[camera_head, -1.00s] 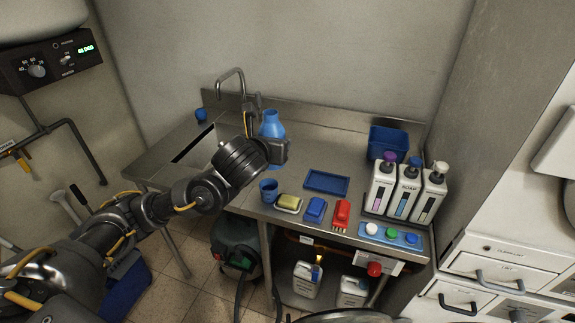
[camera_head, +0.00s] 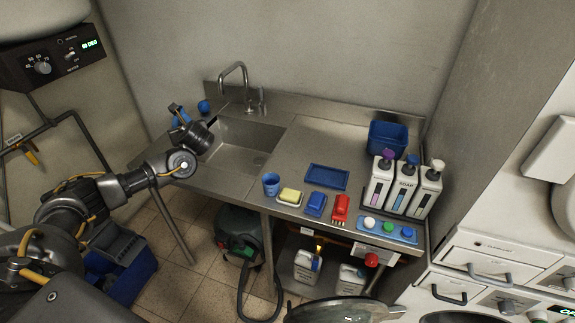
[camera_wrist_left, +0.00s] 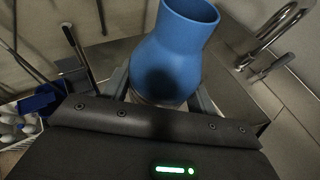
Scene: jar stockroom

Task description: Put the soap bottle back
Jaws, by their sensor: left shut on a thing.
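Three white pump bottles stand upright in a dark tray at the right end of the counter: one with a purple pump (camera_head: 381,185), a middle one with a dark pump and the word SOAP (camera_head: 402,190), and one with a white pump (camera_head: 426,193). My left gripper (camera_head: 180,116) is over the left end of the counter, far from the bottles. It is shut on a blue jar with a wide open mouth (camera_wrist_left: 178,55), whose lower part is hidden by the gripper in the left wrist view. My right gripper is in neither view.
The sink basin (camera_head: 240,146) and faucet (camera_head: 240,85) are right of my left gripper. A blue cup (camera_head: 271,184), yellow sponge (camera_head: 290,196), brushes and several caps line the front. A blue tray (camera_head: 327,177) and bin (camera_head: 388,138) are farther right.

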